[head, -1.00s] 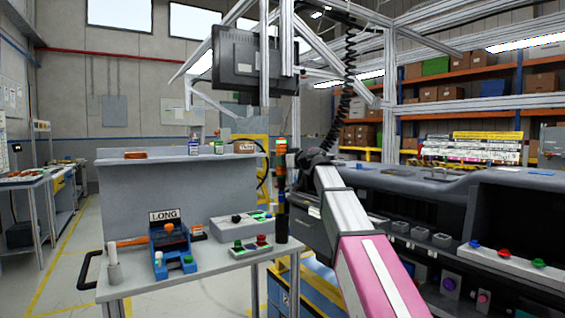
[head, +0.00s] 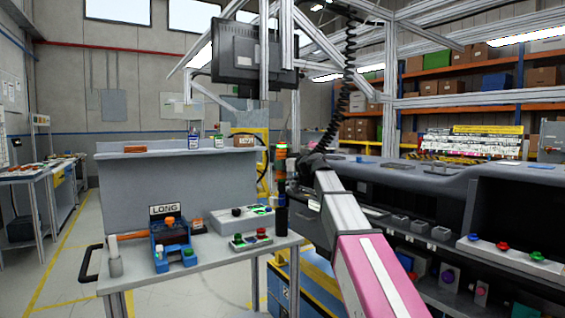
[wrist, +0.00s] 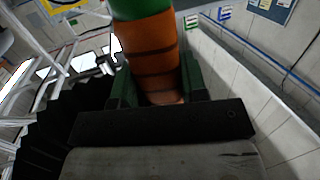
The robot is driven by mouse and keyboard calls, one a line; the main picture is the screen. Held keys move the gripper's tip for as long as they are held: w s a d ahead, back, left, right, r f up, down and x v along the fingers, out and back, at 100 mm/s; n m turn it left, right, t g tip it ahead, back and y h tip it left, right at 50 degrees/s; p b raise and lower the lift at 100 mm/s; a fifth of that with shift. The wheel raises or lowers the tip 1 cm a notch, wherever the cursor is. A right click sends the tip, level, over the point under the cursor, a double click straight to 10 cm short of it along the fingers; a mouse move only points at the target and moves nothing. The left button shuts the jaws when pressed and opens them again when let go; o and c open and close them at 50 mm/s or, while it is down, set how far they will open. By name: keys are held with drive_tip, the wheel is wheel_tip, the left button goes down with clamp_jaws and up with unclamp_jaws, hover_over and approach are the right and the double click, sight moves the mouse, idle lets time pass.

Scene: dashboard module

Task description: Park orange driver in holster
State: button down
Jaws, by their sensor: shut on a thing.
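The driver (head: 281,166) has an orange body with green and dark bands and stands upright above the right end of the grey bench. It also shows in the wrist view (wrist: 148,55), orange with a green upper part, between the jaws. My gripper (head: 300,162) is shut on it beneath the coiled black cord. A blue fixture (head: 171,246) on the bench stands by a "LONG" sign (head: 164,210) and has an orange knob on top. I cannot tell for certain which part is the holster.
A dark dashboard module (head: 440,185) fills the right. A monitor (head: 250,55) hangs from the frame above.

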sight(283, 194)
drive_tip(key=shift+f, duration=5.85)
drive_tip(key=c, duration=0.6)
unclamp_jaws()
drive_tip(key=shift+o, duration=0.2)
